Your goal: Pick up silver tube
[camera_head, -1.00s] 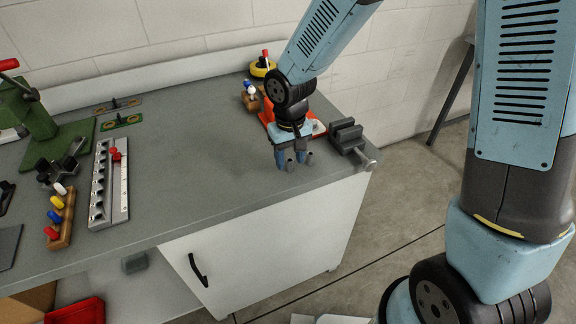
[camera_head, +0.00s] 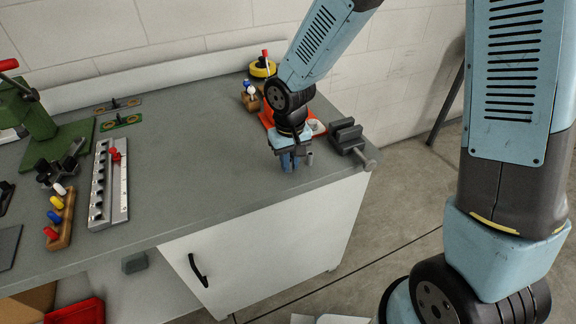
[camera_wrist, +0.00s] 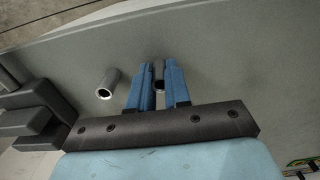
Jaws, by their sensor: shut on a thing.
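A silver tube (camera_wrist: 159,76) stands between the two blue fingers of my gripper (camera_wrist: 155,85) in the wrist view. The fingers are shut on it, one on each side. A second silver tube (camera_wrist: 108,84) stands on the bench to the left of the fingers in the wrist view, apart from them. In the head view my gripper (camera_head: 290,162) points down at the bench near its front edge; the held tube is hidden there behind the fingers. The other tube (camera_head: 309,158) shows just right of the fingers.
A grey vise (camera_head: 350,140) stands right of my gripper at the bench corner. An orange-red tray (camera_head: 268,118) lies behind it. A wooden block with coloured pegs (camera_head: 60,222) and a slotted metal rail (camera_head: 108,185) lie left. The bench middle (camera_head: 195,150) is clear.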

